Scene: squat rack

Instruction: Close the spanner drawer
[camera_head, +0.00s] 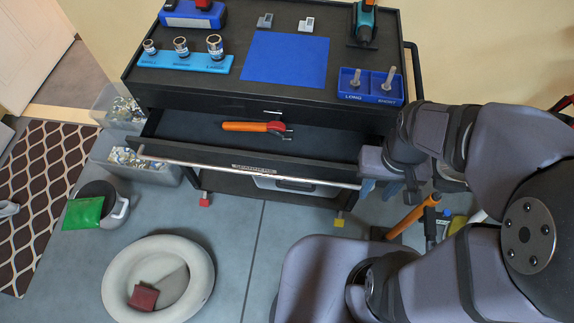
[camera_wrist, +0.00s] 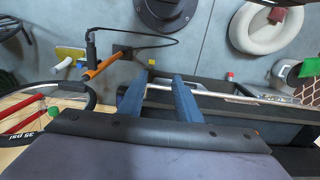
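The spanner drawer (camera_head: 330,146) is pulled out from the black tool cart in the head view. An orange-handled tool (camera_head: 250,127) lies inside it. A long silver handle bar (camera_head: 230,168) runs along the drawer front, with a small label above it that is too small to read surely. My gripper (camera_head: 380,187) is at the right end of the bar, with its blue fingers pointing down. In the wrist view my gripper (camera_wrist: 158,78) has its two blue fingers apart with nothing held. The bar (camera_wrist: 215,93) passes at the fingers there; contact cannot be told.
The cart top (camera_head: 215,90) holds a blue socket rack (camera_head: 185,61), a blue mat (camera_head: 286,59), a blue bolt tray (camera_head: 370,87) and a drill (camera_head: 364,20). Clear bins (camera_head: 135,160) stand left of the cart. A round grey ring (camera_head: 158,278) lies on the floor in front.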

